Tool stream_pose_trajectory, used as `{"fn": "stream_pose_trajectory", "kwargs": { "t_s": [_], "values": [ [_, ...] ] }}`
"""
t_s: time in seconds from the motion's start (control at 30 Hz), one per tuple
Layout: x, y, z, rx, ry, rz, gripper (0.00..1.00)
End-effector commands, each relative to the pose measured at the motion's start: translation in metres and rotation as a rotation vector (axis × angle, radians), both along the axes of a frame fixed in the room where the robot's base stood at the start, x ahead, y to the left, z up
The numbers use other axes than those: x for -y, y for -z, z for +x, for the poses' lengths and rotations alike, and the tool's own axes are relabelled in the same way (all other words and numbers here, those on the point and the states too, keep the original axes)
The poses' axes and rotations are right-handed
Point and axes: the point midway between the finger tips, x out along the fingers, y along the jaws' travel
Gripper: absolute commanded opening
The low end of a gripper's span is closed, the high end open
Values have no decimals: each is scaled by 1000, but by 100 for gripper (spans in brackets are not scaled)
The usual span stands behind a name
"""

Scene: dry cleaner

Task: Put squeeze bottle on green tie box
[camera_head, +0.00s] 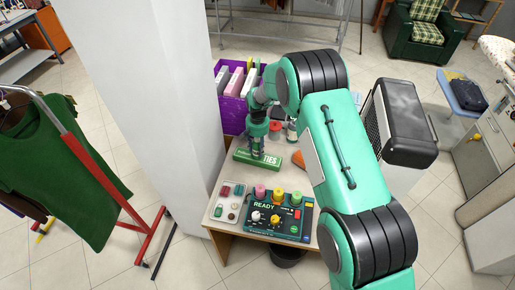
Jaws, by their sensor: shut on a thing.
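The green tie box (242,156), marked TIES, lies on the small table. My gripper (257,141) points down directly above the box. It is shut on a small, dark thing, which I take to be the squeeze bottle. The fingers hide most of it, and its shape and colour are hard to make out. Its lower end appears at or just above the top of the box; I cannot tell whether they touch.
A control panel (262,229) reading READY, with coloured knobs, fills the table's front. A tray of small pieces (217,214) is to its left. A purple file box (226,117) stands behind, near a white pillar (150,90). An orange object (299,159) lies to the right.

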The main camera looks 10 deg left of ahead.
Motion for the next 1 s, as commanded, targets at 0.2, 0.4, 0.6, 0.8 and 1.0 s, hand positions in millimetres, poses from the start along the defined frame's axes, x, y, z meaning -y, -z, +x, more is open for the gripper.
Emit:
{"fn": "stream_pose_trajectory", "kwargs": {
  "t_s": [0.2, 0.4, 0.6, 0.8, 1.0],
  "values": [
    [0, 3, 0, 0, 0, 0, 49],
    [0, 3, 0, 0, 0, 0, 58],
    [0, 2, 0, 0, 0, 0, 58],
    [0, -8, 0, 0, 0, 0, 58],
    [0, -33, 1, 2, 0, 0, 58]
  ]
}}
